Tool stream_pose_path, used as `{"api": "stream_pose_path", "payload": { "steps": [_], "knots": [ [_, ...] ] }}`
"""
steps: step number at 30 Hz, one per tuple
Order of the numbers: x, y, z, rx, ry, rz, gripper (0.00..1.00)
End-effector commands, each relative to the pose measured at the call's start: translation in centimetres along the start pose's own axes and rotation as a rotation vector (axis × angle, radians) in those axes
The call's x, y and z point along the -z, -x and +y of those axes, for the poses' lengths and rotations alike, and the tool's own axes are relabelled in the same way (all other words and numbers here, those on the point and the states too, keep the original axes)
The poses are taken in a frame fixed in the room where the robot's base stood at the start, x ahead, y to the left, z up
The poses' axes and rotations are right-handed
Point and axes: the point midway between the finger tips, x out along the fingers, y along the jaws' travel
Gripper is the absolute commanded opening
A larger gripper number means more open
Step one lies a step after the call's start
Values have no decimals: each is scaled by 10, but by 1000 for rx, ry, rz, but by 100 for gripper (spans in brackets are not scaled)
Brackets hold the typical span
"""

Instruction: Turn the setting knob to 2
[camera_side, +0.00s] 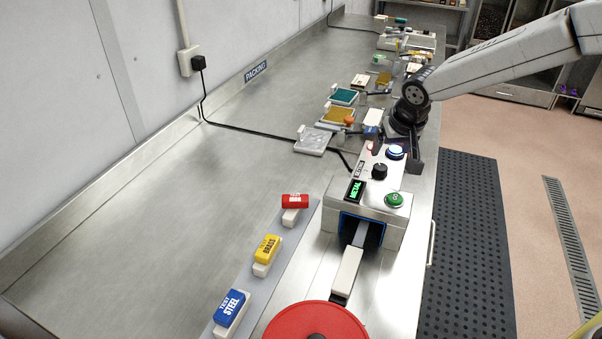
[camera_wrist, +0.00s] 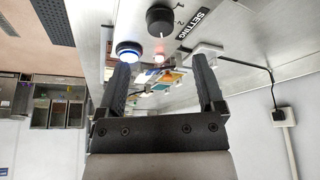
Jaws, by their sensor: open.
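The setting knob (camera_side: 379,171) is a black round knob on top of the pale metal detector box (camera_side: 377,222). In the wrist view the knob (camera_wrist: 160,20) is at the top, beside the SETTING label (camera_wrist: 193,23); a digit 2 shows near it. A small white mark shows on the knob's edge, but I cannot tell which number it points to. My gripper (camera_side: 397,157) is open and empty, just behind the knob in the side view, near the blue-lit button (camera_side: 395,152). In the wrist view my gripper's fingers (camera_wrist: 161,65) are spread, apart from the knob.
The box carries a green button (camera_side: 394,200) and a display reading METAL (camera_side: 355,190). A pale bar (camera_side: 346,271) lies at its opening. Red, yellow and blue test blocks (camera_side: 231,306) stand at left, with a red disc (camera_side: 316,322) in front. Trays and small items crowd the bench behind.

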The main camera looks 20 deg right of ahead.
Motion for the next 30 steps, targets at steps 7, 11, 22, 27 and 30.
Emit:
{"api": "stream_pose_path", "payload": {
  "steps": [7,11,22,27,30],
  "knots": [
    [1,-1,-1,-1,-3,2,87],
    [1,-5,-1,-1,-3,1,87],
    [1,-38,0,-2,-3,0,87],
    [1,-57,0,-2,-2,-1,87],
    [1,-66,0,-1,-2,1,87]
  ]
}}
